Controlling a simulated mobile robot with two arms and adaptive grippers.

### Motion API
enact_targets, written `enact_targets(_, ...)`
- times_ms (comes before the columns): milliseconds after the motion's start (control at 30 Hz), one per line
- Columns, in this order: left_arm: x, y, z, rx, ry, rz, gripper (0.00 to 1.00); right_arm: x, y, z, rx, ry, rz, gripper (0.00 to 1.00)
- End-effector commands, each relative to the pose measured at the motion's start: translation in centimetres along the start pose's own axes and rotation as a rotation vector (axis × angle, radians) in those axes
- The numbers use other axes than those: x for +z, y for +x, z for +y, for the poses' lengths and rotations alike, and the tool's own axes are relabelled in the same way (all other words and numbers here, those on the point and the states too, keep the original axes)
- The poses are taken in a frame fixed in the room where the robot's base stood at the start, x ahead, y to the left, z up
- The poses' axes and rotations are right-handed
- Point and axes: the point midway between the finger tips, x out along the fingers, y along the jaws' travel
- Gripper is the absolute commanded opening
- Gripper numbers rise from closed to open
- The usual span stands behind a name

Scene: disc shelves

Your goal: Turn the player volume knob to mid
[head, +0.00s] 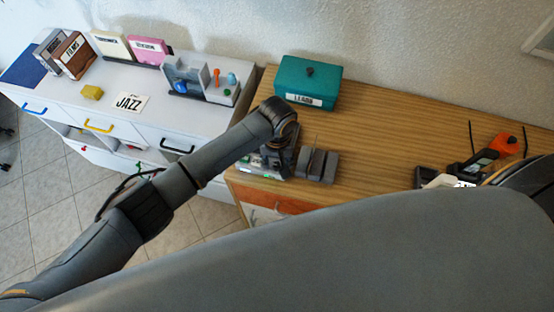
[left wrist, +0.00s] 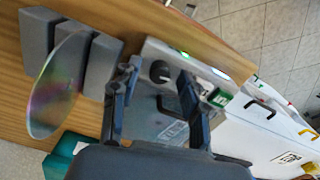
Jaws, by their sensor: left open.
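The player (left wrist: 150,55) is a grey box with a lit green spot on its front part. Its dark round volume knob (left wrist: 160,72) shows in the left wrist view between the fingertips of my left gripper (left wrist: 159,75). The gripper is open, one finger on each side of the knob; I cannot tell whether they touch it. The knob's setting is too small to read. In the head view the player (head: 258,166) stands at the wooden cabinet's left front edge, mostly covered by my left gripper (head: 277,160) and arm.
A grey slotted rack (head: 318,166) stands right of the player; the left wrist view shows a shiny disc (left wrist: 58,80) in it. A teal box (head: 310,82) is behind. A white shelf unit (head: 60,95) adjoins on the left. The wooden top (head: 390,130) is clear mid-right.

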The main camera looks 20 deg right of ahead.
Motion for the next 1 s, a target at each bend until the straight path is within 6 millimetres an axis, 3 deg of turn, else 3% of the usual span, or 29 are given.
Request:
enact_targets(67,0.01,-0.01,0.01,0.000,0.000,0.000,0.43,-0.06,0.00,0.11,0.001,-0.001,0.001,0.00)
enact_targets(267,0.01,-0.03,0.01,0.000,0.000,-0.001,0.02,-0.04,0.00,0.33,0.004,-0.002,0.001,0.00)
enact_targets(300,0.01,-0.03,0.01,0.000,0.000,-0.001,0.00,-0.04,0.00,0.36,0.004,-0.002,0.001,0.00)
enact_targets(667,0.02,-0.09,0.02,0.001,0.040,-0.002,0.00,-0.06,-0.20,0.40,0.005,-0.002,0.001,0.00)
enact_targets(1000,0.02,-0.17,0.00,0.001,0.269,-0.002,0.00,-0.12,-0.99,0.39,0.004,-0.002,0.000,0.00)
